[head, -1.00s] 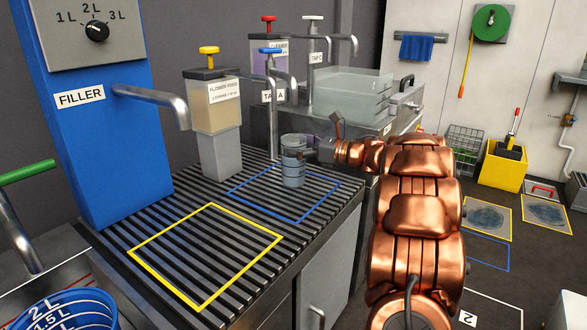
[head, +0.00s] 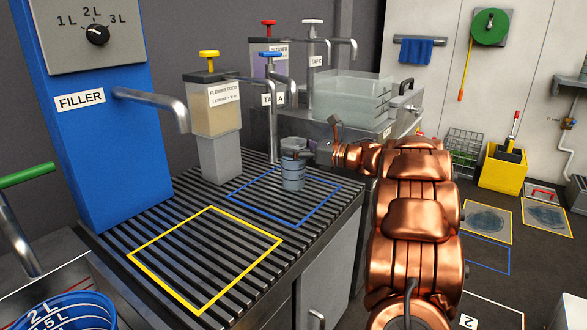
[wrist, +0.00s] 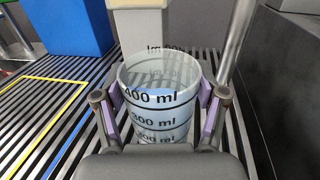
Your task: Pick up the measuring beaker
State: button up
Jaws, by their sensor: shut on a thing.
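The measuring beaker (wrist: 158,105) is a clear cup with black ml marks, upright between my fingers in the wrist view. In the head view the beaker (head: 293,172) is over the slatted rack within the blue outlined square (head: 318,212). My gripper (wrist: 157,108) is shut on it, with a purple pad at each side of its wall. In the head view my gripper (head: 308,158) reaches it from the right. I cannot tell whether the beaker's base touches the slats.
The flower food dispenser (head: 213,120) stands behind and left of the beaker. The tap A pipe (head: 272,125) rises close behind it. The blue filler (head: 105,130) is at the left, with an empty yellow outlined square (head: 212,207) in front.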

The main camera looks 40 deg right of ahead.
jog(key=c, duration=0.5)
jog(key=shift+c, duration=0.2)
